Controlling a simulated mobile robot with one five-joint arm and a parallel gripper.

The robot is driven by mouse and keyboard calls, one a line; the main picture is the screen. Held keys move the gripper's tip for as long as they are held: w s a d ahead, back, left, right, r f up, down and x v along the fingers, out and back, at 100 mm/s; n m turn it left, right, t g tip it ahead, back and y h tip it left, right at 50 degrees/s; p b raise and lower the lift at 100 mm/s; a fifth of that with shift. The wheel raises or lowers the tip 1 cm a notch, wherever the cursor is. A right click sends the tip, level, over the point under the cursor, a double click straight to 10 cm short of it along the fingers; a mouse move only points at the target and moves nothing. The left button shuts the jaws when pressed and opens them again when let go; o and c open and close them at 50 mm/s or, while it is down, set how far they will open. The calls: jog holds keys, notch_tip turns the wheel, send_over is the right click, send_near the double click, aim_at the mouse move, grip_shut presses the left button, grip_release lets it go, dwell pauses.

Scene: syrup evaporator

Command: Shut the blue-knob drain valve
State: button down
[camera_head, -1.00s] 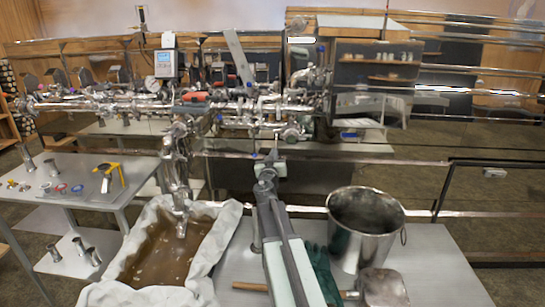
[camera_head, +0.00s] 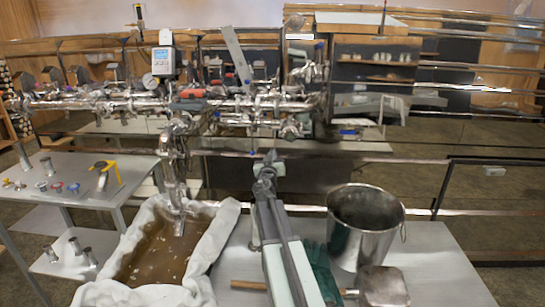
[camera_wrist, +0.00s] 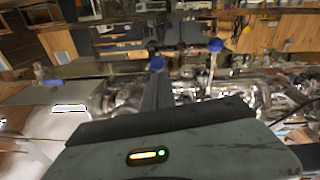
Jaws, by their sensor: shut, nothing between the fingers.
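Several small blue knobs show on the pipework. In the wrist view one blue knob (camera_wrist: 215,45) stands on a thin stem right of centre, and another (camera_wrist: 52,82) is at the left. A third blue spot (camera_wrist: 157,63) shows right at the tip of my finger; I cannot tell whether they touch. In the head view a blue knob (camera_head: 252,153) is just left of my gripper (camera_head: 268,158), and another blue spot (camera_head: 217,115) is on the pipes. Which one is the drain valve is unclear. My gripper (camera_wrist: 157,80) is shut and empty, pointing towards the pipework.
Steel pipework (camera_head: 130,104) with a meter (camera_head: 163,62) runs across the back. A cloth-lined tray (camera_head: 218,235) of brown liquid stands below a vertical pipe. A steel bucket (camera_head: 365,225) and a mallet (camera_head: 382,287) are at the right. A side table (camera_head: 85,165) with small parts is left.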

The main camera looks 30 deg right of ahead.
jog(key=w+d+f+b, duration=0.2)
jog(key=w, duration=0.1)
jog(key=shift+d+f, duration=0.1)
jog(key=shift+f, duration=0.1)
jog(key=shift+d, duration=0.1)
jog(key=shift+w, duration=0.1)
dwell(0.4)
jog(key=v, duration=0.7)
jog(key=shift+s+a+b, duration=0.2)
jog(key=shift+s+b, duration=0.1)
